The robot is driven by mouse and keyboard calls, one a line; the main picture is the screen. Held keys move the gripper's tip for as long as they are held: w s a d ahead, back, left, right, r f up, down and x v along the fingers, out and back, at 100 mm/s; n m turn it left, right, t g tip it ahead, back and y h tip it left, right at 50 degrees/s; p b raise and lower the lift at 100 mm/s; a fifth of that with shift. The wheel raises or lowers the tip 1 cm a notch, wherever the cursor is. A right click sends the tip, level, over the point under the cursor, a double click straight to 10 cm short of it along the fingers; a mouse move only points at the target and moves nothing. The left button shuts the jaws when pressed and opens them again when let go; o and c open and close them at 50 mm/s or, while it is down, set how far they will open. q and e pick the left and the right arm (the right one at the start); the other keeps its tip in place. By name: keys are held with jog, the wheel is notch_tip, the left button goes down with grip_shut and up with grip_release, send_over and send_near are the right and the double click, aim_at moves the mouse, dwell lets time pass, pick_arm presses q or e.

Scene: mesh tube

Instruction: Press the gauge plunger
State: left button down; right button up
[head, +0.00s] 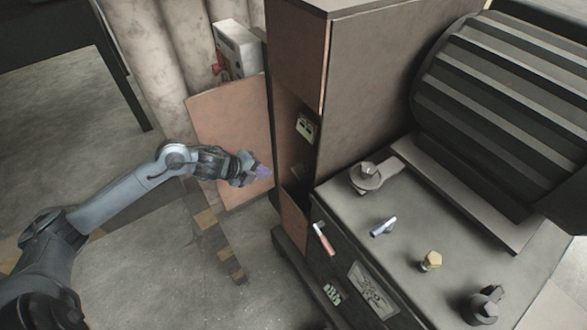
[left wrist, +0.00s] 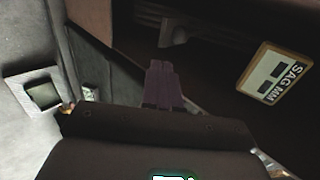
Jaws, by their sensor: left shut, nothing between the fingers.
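A small pale gauge box (head: 305,127) with dark display windows sits inside the open, dark compartment of the tall cabinet. In the left wrist view, the gauge face (left wrist: 272,77) reads "SAG MM" and is tilted, to the right of my fingers. I cannot make out the plunger in either view. My left gripper (head: 264,172) is shut and empty, with purple fingertips, at the compartment opening, below and left of the gauge. The shut fingers also show in the left wrist view (left wrist: 163,86), apart from the gauge face. My right gripper is not in view.
The orange cabinet door (head: 230,140) stands open behind my left gripper. The tall cabinet (head: 372,85) and its opening edge are close on the right. A bench top (head: 405,215) holds bolts and a blue-white stick. A ribbed drum (head: 505,100) stands behind.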

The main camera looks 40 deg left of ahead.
pick_arm(q)
jog(key=shift+w+f, duration=0.1)
jog(key=b, duration=0.4)
send_near(301, 170)
jog(key=w+f, duration=0.3)
jog(key=f, duration=0.1)
jog(key=shift+w+d+f, duration=0.1)
jog(key=shift+w+d, duration=0.4)
jog(key=shift+d, duration=0.1)
jog(key=shift+w, duration=0.1)
